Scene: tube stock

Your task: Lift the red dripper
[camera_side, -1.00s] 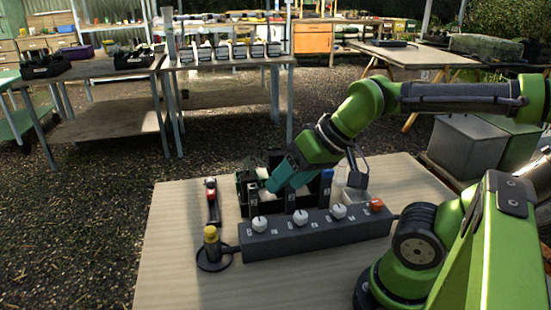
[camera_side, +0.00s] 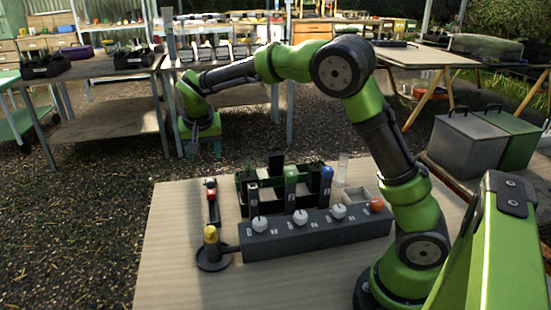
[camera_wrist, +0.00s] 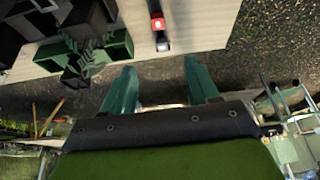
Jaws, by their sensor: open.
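My gripper (camera_side: 203,150) is raised beyond the far left of the table in the side view, fingers pointing down. In the wrist view my gripper (camera_wrist: 161,64) has its two green fingers wide apart with nothing between them. The red piece lies ahead of the fingers, apart from them.
A dark rack (camera_side: 244,202) holds green- and blue-topped pieces. In front is a dark grey block (camera_side: 315,232) with white knobs and an orange-red one. The table's (camera_side: 170,270) front left is clear.

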